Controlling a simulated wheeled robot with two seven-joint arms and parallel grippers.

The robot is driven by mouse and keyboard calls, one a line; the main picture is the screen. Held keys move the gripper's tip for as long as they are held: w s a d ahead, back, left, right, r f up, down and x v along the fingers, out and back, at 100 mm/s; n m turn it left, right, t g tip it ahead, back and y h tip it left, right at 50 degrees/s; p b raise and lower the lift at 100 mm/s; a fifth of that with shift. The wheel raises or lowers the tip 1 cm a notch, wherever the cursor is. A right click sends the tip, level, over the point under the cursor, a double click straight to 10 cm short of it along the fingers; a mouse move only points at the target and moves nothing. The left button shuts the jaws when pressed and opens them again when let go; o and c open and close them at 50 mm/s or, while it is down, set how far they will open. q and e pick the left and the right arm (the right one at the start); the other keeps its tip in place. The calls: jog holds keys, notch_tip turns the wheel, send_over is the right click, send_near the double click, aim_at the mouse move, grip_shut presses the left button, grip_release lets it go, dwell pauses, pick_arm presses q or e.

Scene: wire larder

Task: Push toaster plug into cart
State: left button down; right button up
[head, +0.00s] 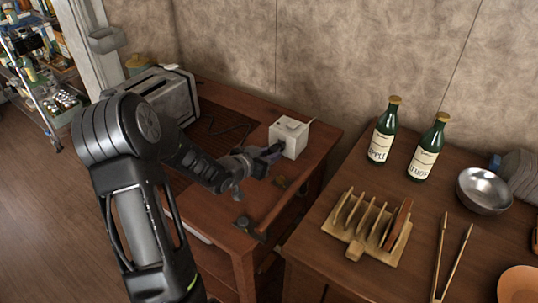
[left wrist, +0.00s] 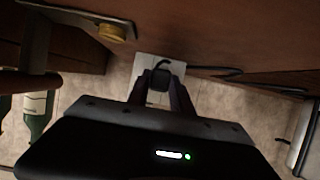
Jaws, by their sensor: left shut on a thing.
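My left gripper (head: 272,152) is shut on the dark toaster plug (left wrist: 160,82), which shows between the fingers in the left wrist view. The plug is right at the face of the white socket box (head: 289,137) on the wooden cart (head: 248,104). The socket box also shows behind the plug in the left wrist view (left wrist: 147,63). I cannot tell whether the prongs are in the socket. The silver toaster (head: 172,97) stands at the cart's back left, and a dark cord (head: 232,128) lies on the top. My right gripper is not in view.
A wooden table at the right holds two green bottles (head: 382,130), a toast rack (head: 368,228), wooden tongs (head: 452,262) and a metal bowl (head: 484,190). A narrow gap separates it from the cart. A wire shelf (head: 40,85) stands far left.

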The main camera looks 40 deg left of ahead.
pick_arm(q)
jog(key=shift+w+b, duration=0.35)
jog(key=shift+w, duration=0.75)
jog(key=c, duration=1.1)
grip_release()
jog(key=shift+o, duration=0.2)
jog(key=shift+v, duration=3.9)
